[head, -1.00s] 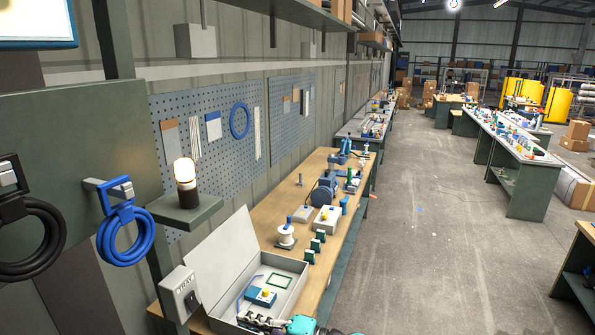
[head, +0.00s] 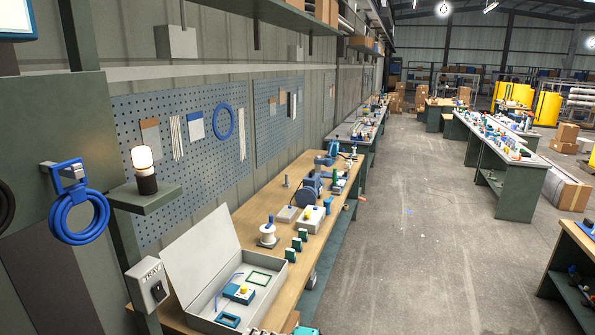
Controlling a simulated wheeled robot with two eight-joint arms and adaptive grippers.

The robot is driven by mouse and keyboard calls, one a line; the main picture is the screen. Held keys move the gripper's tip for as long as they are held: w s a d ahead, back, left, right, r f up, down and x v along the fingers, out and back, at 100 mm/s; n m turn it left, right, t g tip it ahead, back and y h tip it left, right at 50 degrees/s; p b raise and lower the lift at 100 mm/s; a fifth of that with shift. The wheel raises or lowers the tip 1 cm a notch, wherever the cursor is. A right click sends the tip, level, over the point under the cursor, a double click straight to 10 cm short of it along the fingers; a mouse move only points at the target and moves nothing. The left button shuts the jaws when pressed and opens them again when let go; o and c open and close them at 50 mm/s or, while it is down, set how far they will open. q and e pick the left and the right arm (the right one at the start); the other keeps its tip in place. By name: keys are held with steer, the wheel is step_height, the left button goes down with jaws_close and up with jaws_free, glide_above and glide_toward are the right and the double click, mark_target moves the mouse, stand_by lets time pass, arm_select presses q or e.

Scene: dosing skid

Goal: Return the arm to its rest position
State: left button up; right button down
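One of my grippers (head: 268,332) just shows at the bottom edge, by the front right corner of the open grey case (head: 277,287). Only a grey tip part and a teal piece (head: 305,331) are in the picture, so its opening and anything in it are hidden. The arm seems to come in from the right, so I take it as my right gripper. My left gripper is out of the picture. In the case lie a blue frame (head: 229,320), a teal box with a yellow button (head: 240,293), a green frame (head: 258,278) and a thin blue strip (head: 229,289).
A lamp (head: 143,165) stands on a shelf (head: 148,198) at the left, above a switch box marked TRAY (head: 149,284). Blue coiled hose (head: 79,220) hangs beside it. A spool (head: 267,235) and green blocks (head: 297,243) stand on the bench. The aisle (head: 410,250) is clear.

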steer(key=s+d+f+n+h+b, duration=0.1)
steer(key=s+d+f+h+b, duration=0.3)
steer(key=d+f, duration=0.3)
steer(key=s+d+f+n+h+b, duration=0.1)
steer(key=s+d+f+h+b, duration=0.4)
steer(key=d, duration=0.6)
steer(key=s+d+f+n+t+h+b, duration=0.1)
steer(key=s+d+f+h+b, duration=0.4)
steer(key=d+f, duration=0.4)
steer(key=shift+s+d+f, duration=0.15)
steer(key=shift+d+f, duration=0.05)
steer(key=shift+f, duration=0.3)
